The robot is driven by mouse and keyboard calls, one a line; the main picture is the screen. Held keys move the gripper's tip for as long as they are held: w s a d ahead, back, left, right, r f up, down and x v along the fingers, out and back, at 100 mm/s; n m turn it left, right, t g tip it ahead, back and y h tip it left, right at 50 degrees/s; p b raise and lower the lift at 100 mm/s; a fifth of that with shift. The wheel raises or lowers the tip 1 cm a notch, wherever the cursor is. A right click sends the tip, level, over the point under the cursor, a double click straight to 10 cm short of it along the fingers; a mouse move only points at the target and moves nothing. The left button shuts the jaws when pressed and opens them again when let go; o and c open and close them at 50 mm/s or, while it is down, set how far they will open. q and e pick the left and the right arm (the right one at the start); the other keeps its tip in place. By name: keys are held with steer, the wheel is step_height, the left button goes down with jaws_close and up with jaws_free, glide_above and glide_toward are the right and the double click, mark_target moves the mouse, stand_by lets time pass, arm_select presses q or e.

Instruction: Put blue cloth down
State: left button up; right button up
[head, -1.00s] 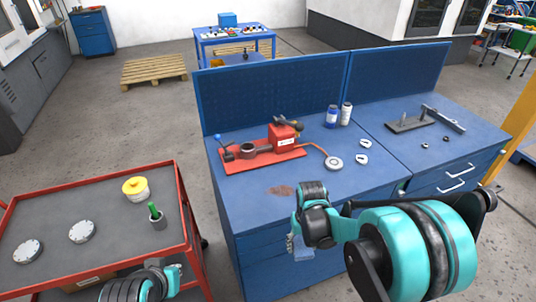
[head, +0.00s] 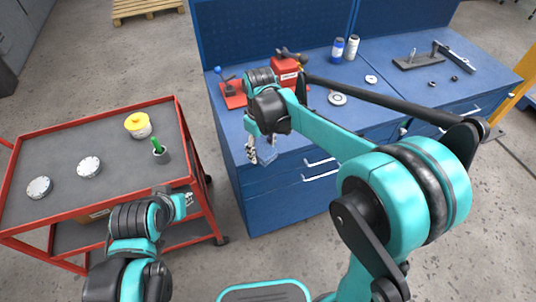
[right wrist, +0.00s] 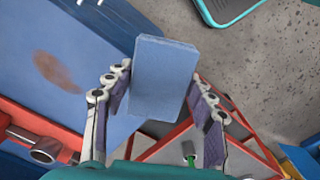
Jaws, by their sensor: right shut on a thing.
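My right gripper (head: 258,152) is shut on the blue cloth (head: 268,157), near the front left part of the blue workbench (head: 205,110). In the right wrist view the cloth (right wrist: 163,75) is a flat, folded light-blue block between the two fingers of the right gripper (right wrist: 160,85). In that view the cloth covers part of the workbench edge and the floor beyond. A brown stain (right wrist: 58,72) shows on the workbench top. My left gripper (head: 187,203) is low beside the red cart; its fingers are too hidden to judge.
A red valve fixture (head: 290,72), bottles (head: 337,50) and small parts stand on the workbench. Bare floor lies between cart and workbench.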

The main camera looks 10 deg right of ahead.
arm_select(q)
steer(key=o, duration=1.5)
steer(key=w+d+m, duration=0.1)
steer(key=d, duration=0.1)
steer(key=w+d+r+m+h, duration=0.1)
steer(key=w+d+m+h, duration=0.1)
steer(key=d, duration=0.1)
steer(key=shift+w+d+r+m, duration=0.3)
steer(key=shift+w+r+m, duration=0.05)
steer(key=shift+w+m, duration=0.05)
arm_select(e)
steer(key=shift+r, duration=0.1)
arm_select(q)
steer(key=shift+o, duration=0.2)
steer(key=m+g+h, duration=0.1)
steer(key=m+h, duration=0.4)
steer(key=m, duration=0.2)
glide_toward(260, 151)
steer(key=x, duration=1)
steer(key=shift+w+d+f, duration=0.15)
steer(key=shift+w+f, duration=0.05)
steer(key=shift+f, duration=0.1)
